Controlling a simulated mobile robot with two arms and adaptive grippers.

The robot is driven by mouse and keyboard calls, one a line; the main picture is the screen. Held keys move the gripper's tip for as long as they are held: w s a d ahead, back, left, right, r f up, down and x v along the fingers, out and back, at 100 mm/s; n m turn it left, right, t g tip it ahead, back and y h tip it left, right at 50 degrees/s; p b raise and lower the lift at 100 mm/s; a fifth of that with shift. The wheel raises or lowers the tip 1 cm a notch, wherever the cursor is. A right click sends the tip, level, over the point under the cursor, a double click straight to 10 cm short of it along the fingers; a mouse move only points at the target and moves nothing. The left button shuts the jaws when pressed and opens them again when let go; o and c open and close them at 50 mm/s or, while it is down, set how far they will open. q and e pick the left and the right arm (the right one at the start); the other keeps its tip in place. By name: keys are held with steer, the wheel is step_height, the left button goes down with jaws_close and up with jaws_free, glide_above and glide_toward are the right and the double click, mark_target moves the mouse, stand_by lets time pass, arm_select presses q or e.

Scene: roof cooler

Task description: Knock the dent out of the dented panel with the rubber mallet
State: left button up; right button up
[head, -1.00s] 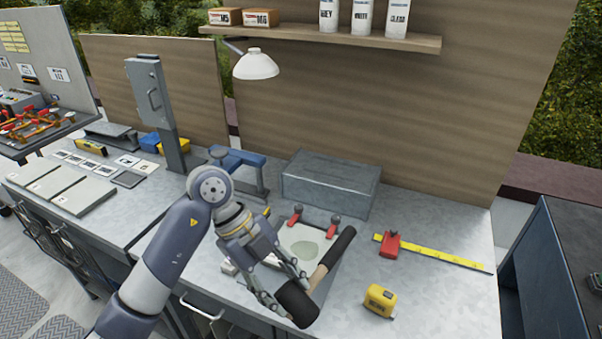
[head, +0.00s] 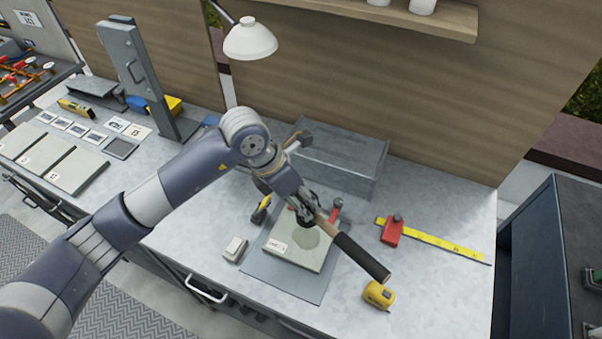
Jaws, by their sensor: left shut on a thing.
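The rubber mallet (head: 361,257) is in my left gripper (head: 308,214). Its wooden shaft and black grip point to the lower right, and its head is mostly hidden at the gripper. My left gripper is shut on the mallet, above the far part of the dented panel (head: 286,252). The panel is a pale, labelled plate with a rounded greenish patch, partly covered by the gripper and mallet. I cannot tell whether the mallet touches it. Red clamps (head: 337,205) stand at its far edge. My right gripper is not in view.
The panel lies on a grey mat (head: 312,286). A yellow tape measure (head: 379,295) is close to the mallet grip's end. A red stop sits on a yellow rule (head: 440,244) at right. A grey box (head: 335,160) stands behind, and a lamp (head: 250,39) hangs above.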

arm_select(q)
steer(key=shift+w+r, duration=0.1)
steer(key=shift+w, duration=0.05)
steer(key=shift+s+f+b, duration=0.25)
steer(key=shift+f+b, duration=0.6)
steer(key=shift+f, duration=0.4)
step_height(320, 180, down, 5)
steer(key=b, duration=0.2)
steer(key=shift+r+b, duration=0.1)
steer(key=shift+b, duration=0.2)
steer(key=shift+w+f+b, duration=0.1)
steer(key=shift+f+b, duration=0.25)
steer(key=shift+f, duration=0.3)
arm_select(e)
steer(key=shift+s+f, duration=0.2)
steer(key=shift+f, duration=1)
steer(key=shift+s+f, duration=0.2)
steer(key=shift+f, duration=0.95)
arm_select(q)
steer(key=shift+r, duration=0.1)
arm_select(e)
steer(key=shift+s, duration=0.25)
arm_select(q)
steer(key=shift+r, duration=0.2)
step_height(320, 180, up, 6)
steer(key=p, duration=0.3)
steer(key=shift+a+f, duration=0.1)
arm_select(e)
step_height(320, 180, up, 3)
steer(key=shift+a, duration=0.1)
